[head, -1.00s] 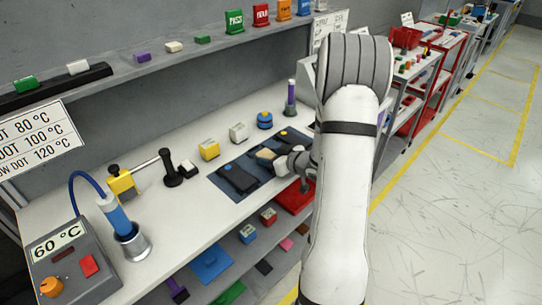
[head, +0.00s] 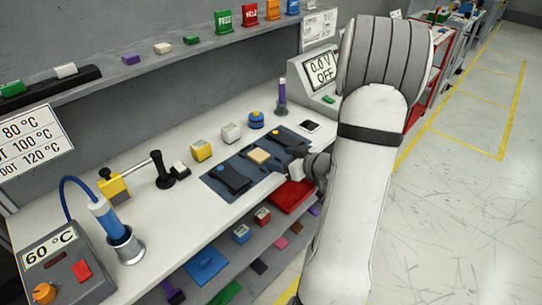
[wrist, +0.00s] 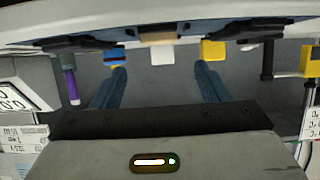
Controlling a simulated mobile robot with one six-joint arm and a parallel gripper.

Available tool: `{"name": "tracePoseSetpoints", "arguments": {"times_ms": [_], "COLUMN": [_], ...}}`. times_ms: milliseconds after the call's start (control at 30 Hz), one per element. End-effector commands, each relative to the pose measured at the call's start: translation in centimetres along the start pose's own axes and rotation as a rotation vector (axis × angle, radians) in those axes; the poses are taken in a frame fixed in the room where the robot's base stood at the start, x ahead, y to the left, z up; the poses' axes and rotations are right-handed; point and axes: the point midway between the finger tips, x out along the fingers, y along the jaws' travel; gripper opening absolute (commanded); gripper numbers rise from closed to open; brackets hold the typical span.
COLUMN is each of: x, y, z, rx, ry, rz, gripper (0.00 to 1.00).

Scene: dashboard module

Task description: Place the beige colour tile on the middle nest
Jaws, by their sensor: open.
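The beige colour tile (head: 259,156) lies flat on the middle nest of the dark blue mat (head: 216,185), between two black pieces, one to its left (head: 234,178) and one to its right (head: 288,137). The nest under the tile is hidden. My gripper (head: 298,153) is open and empty, beside the mat's front edge and apart from the tile. In the wrist view, the gripper (wrist: 162,78) shows its two fingers spread wide, with the tile (wrist: 158,37) beyond them, seen edge-on between the fingers.
A meter reading 0.0 V OFF (head: 318,73) stands at the right. A red tray (head: 292,194) lies below the bench's front edge.

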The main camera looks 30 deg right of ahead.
Motion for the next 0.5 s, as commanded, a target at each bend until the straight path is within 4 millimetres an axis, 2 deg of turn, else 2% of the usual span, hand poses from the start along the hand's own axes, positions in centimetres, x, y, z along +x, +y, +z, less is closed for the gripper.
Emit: {"name": "tracePoseSetpoints", "arguments": {"times_ms": [100,200,367,500], "x": [-1.9,-2.6,-2.5,-2.0], "y": [0.1,0.1,0.3,0.8], "z": [0.0,0.0,-1.1,-3.4], "rx": [0.001,0.000,-0.039,-0.100], "ry": [0.000,-0.001,-0.052,-0.175], "rz": [0.004,0.003,0.067,0.230], "gripper": [0.68,0.68,0.68,0.68]}}
